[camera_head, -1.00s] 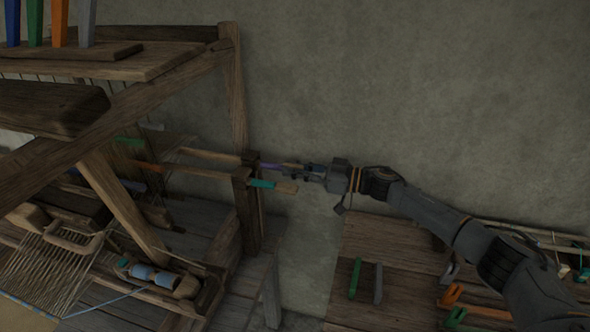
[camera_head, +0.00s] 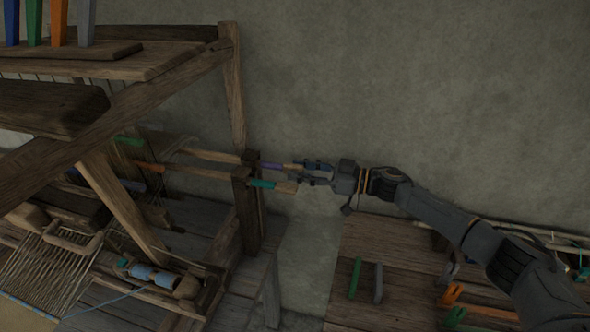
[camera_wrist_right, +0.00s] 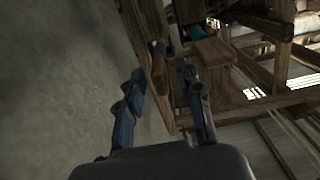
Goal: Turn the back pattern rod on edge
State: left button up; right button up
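The back pattern rod, with a purple band (camera_head: 271,165), sticks out to the right from the loom's right post in the head view. Its bare wooden end (camera_head: 293,167) is just left of my right gripper (camera_head: 318,173). The right gripper's fingers are spread, with a gap between them. In the right wrist view, the rod's end (camera_wrist_right: 158,62) shows beyond and between the two open fingers (camera_wrist_right: 166,105), apart from them as far as I can see. The front pattern rod, with a teal band (camera_head: 262,184), lies nearer and lower. My left gripper is not in view.
The wooden loom frame (camera_head: 238,100) fills the left side, its post (camera_head: 247,215) close to the rods. A plain wall is behind my right arm. A wooden bench (camera_head: 390,245) at lower right holds a green piece (camera_head: 355,278) and a grey piece (camera_head: 378,283).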

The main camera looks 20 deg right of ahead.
jog(key=v, duration=1)
jog(key=shift+s+d+r, duration=0.1)
jog(key=shift+s, duration=0.05)
